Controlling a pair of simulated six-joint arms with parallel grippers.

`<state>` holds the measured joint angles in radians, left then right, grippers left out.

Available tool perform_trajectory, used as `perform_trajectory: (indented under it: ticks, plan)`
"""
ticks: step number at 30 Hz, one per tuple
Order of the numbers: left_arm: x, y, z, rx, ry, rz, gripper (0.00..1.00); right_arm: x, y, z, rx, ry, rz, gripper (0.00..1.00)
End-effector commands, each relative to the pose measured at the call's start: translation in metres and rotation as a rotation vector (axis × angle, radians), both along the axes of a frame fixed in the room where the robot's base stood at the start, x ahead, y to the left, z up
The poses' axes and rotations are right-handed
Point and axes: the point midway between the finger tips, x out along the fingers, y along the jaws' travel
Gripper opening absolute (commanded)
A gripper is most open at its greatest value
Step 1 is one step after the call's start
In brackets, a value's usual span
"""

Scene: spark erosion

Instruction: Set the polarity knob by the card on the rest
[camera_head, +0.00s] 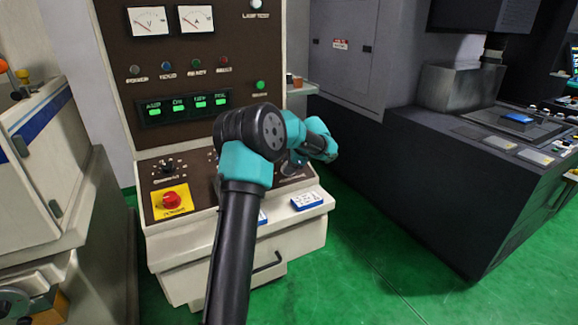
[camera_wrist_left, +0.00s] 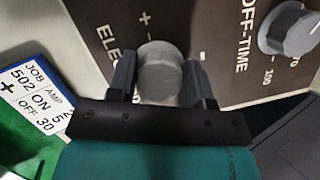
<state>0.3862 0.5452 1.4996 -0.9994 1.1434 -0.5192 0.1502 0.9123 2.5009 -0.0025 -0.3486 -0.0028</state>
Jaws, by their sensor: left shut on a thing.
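The polarity knob (camera_wrist_left: 160,78) is a round grey knob on the brown panel in the left wrist view, beside partly hidden "ELEC" lettering. A "+" mark shows by it; a short light mark shows at its other side. Its pointer direction cannot be told. My left gripper (camera_wrist_left: 160,66) is shut on this knob, one finger on each side. In the head view my left gripper (camera_head: 293,163) is small and partly hidden by my arm. The blue and white card (camera_wrist_left: 36,95) reads "JOB 502", "+", "ON", "OFF 30", partly cut off. A card (camera_head: 307,200) lies on the rest in the head view.
The OFF-TIME knob (camera_wrist_left: 290,30) sits close by on the same panel. A red stop button (camera_head: 171,200) on a yellow plate is at the panel's left. Another card (camera_head: 262,217) is mostly behind my arm. A dark machine (camera_head: 430,175) stands to the right, with green floor between.

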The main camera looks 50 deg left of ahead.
Motion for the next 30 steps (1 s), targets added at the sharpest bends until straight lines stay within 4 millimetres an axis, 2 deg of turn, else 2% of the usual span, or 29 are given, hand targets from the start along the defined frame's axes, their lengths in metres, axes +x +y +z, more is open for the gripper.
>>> perform_trajectory:
  ticks: [1,19,20,27,30]
  plan:
    - [-0.0026,0.0001,-0.0077,-0.006,0.017,-0.013,0.23,0.0000,0.0000,0.0000,0.000,0.000,0.000,0.89]
    - [-0.0025,0.0004,-0.0081,-0.002,0.037,-0.064,0.23,0.0000,0.0000,0.0000,0.000,0.000,0.000,0.89]
    - [-0.0026,0.0004,-0.0082,-0.002,0.037,-0.064,0.48,0.0000,0.0000,0.0000,0.000,0.000,0.000,0.89]
    - [-0.0022,0.0005,-0.0073,-0.002,0.034,-0.063,0.71,0.0000,-0.0001,0.0000,0.000,0.000,0.000,0.89]
    - [-0.0018,0.0005,-0.0058,0.000,0.032,-0.064,0.71,0.0000,0.0000,0.0000,0.000,0.000,0.000,0.89]
